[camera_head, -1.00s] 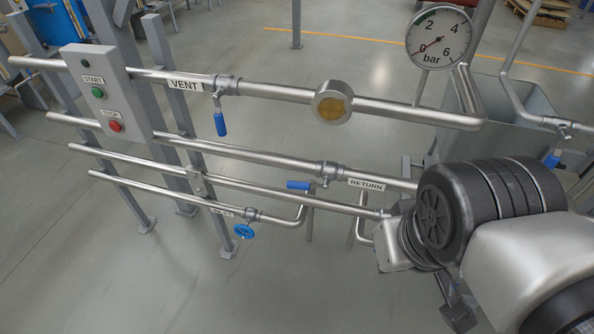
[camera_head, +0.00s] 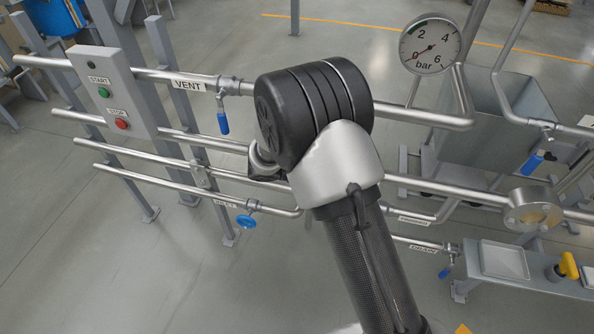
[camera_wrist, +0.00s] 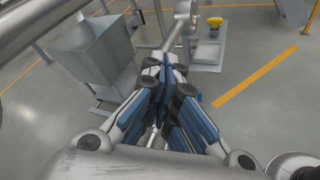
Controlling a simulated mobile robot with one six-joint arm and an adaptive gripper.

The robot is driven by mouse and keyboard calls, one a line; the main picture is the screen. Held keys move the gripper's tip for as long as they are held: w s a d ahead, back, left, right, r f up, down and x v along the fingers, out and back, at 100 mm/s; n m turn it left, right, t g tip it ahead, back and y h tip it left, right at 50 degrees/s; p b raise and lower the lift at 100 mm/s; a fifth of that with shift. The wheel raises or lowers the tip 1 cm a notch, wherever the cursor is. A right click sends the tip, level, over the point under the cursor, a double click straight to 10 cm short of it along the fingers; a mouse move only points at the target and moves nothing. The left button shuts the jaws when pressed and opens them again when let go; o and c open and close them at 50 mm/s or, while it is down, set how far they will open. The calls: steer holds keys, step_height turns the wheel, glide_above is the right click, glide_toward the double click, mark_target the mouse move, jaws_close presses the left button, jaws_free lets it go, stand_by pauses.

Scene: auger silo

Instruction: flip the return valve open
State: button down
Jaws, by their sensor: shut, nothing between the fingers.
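The return valve does not show in the head view; my arm covers the stretch of pipe where its blue handle and RETURN label stood earlier. In the wrist view I cannot make it out; my fingers block the middle of the picture. My gripper (camera_wrist: 167,68) is shut and empty, its blue-padded fingers together, pointing along a steel pipe (camera_wrist: 174,38). In the head view my gripper is hidden behind my wrist. Whether the fingers touch the valve cannot be told.
Parallel pipes surround my arm.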

steer(key=w+a+f+n+t+p, duration=0.1)
steer(key=w+a+f+n+t, duration=0.2)
steer(key=a+f+n+t, duration=0.3)
steer(key=w+a+f+n+t+p, duration=0.1)
steer(key=w+a+f+n+t, duration=0.25)
steer(key=f, duration=0.45)
steer(key=s+a+f+n+t+y+p, duration=0.1)
steer(key=s+a+f+n+t+y, duration=0.25)
steer(key=f+n+y, duration=0.35)
steer(key=s+a+f+n+t+y+p, duration=0.1)
steer(key=s+a+f+n+t+y, duration=0.15)
steer(key=a+f+n+t, duration=0.4)
steer(key=w+d+r+m+g+p, duration=0.1)
steer(key=w+d+r, duration=0.3)
steer(key=w, duration=0.5)
steer(key=shift+r+m, duration=0.25)
steer(key=shift+m, duration=0.45)
steer(key=shift+a+h, duration=0.1)
steer(key=shift+h, duration=0.15)
